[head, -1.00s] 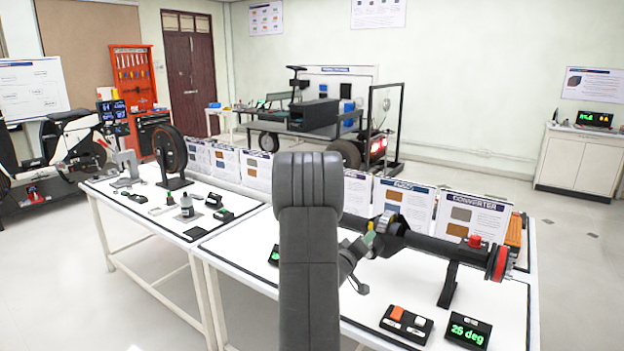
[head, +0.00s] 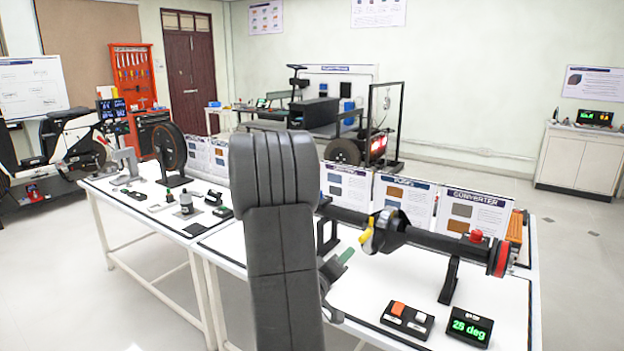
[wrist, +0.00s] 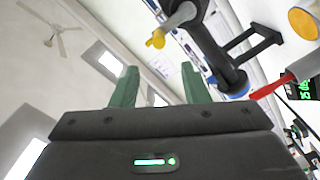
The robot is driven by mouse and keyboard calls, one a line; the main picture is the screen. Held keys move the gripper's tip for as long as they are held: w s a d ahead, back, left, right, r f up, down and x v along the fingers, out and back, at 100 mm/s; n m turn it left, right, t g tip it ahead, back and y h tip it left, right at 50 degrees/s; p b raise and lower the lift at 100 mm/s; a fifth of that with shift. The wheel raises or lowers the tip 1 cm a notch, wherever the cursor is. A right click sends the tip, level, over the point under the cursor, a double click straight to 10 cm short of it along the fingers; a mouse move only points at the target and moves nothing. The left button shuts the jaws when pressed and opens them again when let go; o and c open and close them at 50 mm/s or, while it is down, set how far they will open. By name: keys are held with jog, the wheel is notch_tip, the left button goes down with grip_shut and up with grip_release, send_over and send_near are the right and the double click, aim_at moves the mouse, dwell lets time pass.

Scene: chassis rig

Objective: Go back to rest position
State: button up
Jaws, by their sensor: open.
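My gripper (wrist: 158,86) shows its two green fingers spread apart with nothing between them in the wrist view. In the head view a green fingertip (head: 346,256) shows just left of and below the yellow part (head: 367,235) on the dark axle rig (head: 440,244), apart from it. My grey arm stands upright in the middle of the head view and hides most of the gripper. The wrist view is tilted and looks up past the fingers, with the axle rig (wrist: 212,50) and its yellow part (wrist: 156,40) at the upper right.
The rig stands on a white table (head: 375,290) with a control box with orange and white switches (head: 407,319) and a display reading 25 deg (head: 469,327). Info boards (head: 472,215) line the back. Another table (head: 150,215) at left holds a wheel and small items.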

jog(key=shift+m, duration=0.3)
jog(key=x, duration=1.3)
jog(key=shift+w+d+f+p, duration=0.15)
jog(key=shift+d+f+p, duration=0.15)
jog(key=shift+d+p, duration=0.1)
jog(key=shift+s+d+m+b, duration=0.25)
jog(key=shift+s+m+b, duration=0.1)
jog(key=shift+m+b, duration=0.45)
jog(key=s+d+m+b, duration=0.1)
jog(key=d+m+b, duration=0.1)
jog(key=m+b, duration=0.65)
jog(key=b, duration=0.4)
send_near(368, 237)
jog(key=s+d+f, duration=0.2)
jog(key=d+f, duration=0.1)
jog(key=shift+s, duration=0.1)
jog(key=shift+d+p, duration=0.1)
jog(key=shift+p, duration=0.2)
